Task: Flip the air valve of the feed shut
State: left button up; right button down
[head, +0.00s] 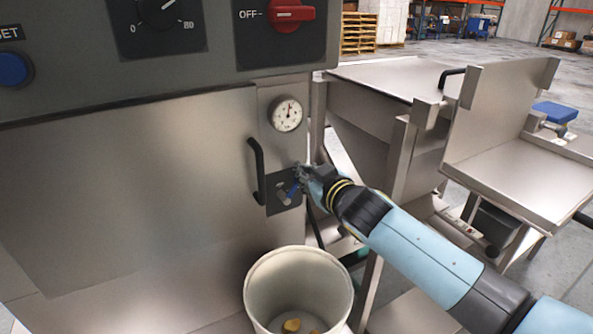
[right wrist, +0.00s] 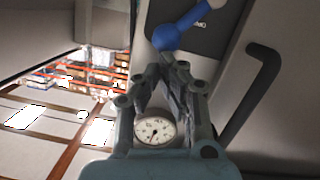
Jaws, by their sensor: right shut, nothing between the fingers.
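The air valve (head: 283,196) sits on a dark plate low on the steel front panel, below a round pressure gauge (head: 288,114). In the right wrist view the lever's rounded blue end (right wrist: 166,37) lies just beyond the fingertips of the right gripper (right wrist: 167,58). The fingers are together and empty. I cannot tell whether they touch the lever. The gauge also shows between the fingers in the right wrist view (right wrist: 155,132). My left gripper is out of view.
A black bar handle (head: 257,170) stands out just left of the valve. A white bucket (head: 298,284) with a few yellowish pieces stands below. A control box with a red switch (head: 291,14) overhangs above. Steel hoppers and trays (head: 525,180) stand to the right.

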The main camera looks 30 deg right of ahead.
jog(key=d+f+m+y+p, duration=0.1)
jog(key=d+f+m+p, duration=0.3)
jog(key=m+p, duration=0.2)
jog(key=shift+d+y+p, duration=0.3)
jog(key=shift+d+y, duration=0.05)
jog(key=shift+y, duration=0.05)
jog(key=shift+s, duration=0.15)
